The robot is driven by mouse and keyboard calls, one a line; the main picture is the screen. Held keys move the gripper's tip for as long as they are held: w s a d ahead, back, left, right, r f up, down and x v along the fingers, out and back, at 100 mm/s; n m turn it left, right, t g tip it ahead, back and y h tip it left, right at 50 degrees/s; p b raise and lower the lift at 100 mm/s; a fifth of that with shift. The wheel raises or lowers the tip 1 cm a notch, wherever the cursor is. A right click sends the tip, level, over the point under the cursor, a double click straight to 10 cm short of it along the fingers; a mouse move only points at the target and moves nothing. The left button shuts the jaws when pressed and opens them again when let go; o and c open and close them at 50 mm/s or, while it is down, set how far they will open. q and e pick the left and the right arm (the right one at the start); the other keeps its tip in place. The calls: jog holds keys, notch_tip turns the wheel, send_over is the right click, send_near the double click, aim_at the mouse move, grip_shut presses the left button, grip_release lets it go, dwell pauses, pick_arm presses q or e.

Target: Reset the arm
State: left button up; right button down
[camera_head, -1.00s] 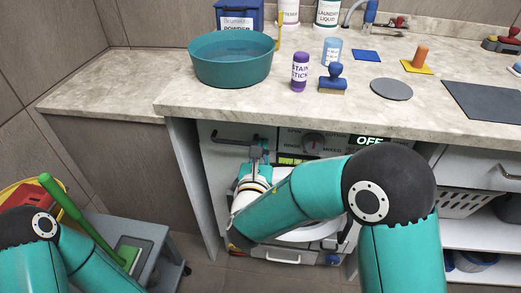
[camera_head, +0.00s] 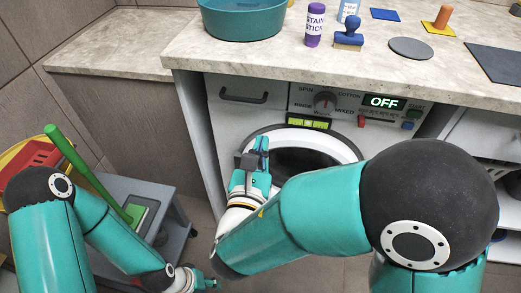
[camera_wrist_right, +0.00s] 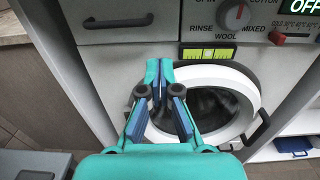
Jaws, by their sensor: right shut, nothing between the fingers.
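My right arm reaches in from the right in the head view, its elbow large in the foreground. My right gripper (camera_head: 255,160) is in front of the washing machine (camera_head: 228,118), at the left of its round door (camera_head: 340,148). In the right wrist view the gripper (camera_wrist_right: 158,76) has its teal fingers together with nothing between them, below the control panel and overlapping the door ring's left side. My left arm is folded at the lower left. Its gripper (camera_head: 208,284) is low by the floor, small and partly cut off, so its jaw state is unclear.
The counter (camera_head: 230,60) above the machine holds a teal basin (camera_head: 243,22), a purple stain stick (camera_head: 315,27) and a blue stamp (camera_head: 349,35). A grey step stool (camera_head: 165,215) with a green-handled brush (camera_head: 85,170) stands near my left arm. Open shelves are at the right.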

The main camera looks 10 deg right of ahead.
jog(key=s+d+f+m+g+h, duration=0.1)
jog(key=s+d+f+m+g, duration=0.1)
jog(key=s+d+f+g, duration=0.45)
jog(key=s+d+f+m+g, duration=0.1)
jog(key=d+f+m+g, duration=0.15)
jog(key=f, duration=0.65)
jog(key=s+d+f+m+g+h, duration=0.1)
jog(key=s+d+f+m+g, duration=0.2)
jog(key=f+g, duration=0.35)
jog(key=s+a+f+m+g+y, duration=0.6)
jog(key=s+f+m+y, duration=0.3)
jog(key=s+f+m, duration=0.4)
jog(key=w+d+f+m+t+y, duration=0.25)
jog(key=w+m+t, duration=0.35)
jog(key=m, duration=0.9)
notch_tip(320, 180, up, 26)
jog(key=a+g+p, duration=0.1)
jog(key=p, duration=2.6)
jog(key=shift+w+f+n, duration=0.25)
jog(key=shift+w+n, duration=0.1)
jog(key=shift+n, duration=0.1)
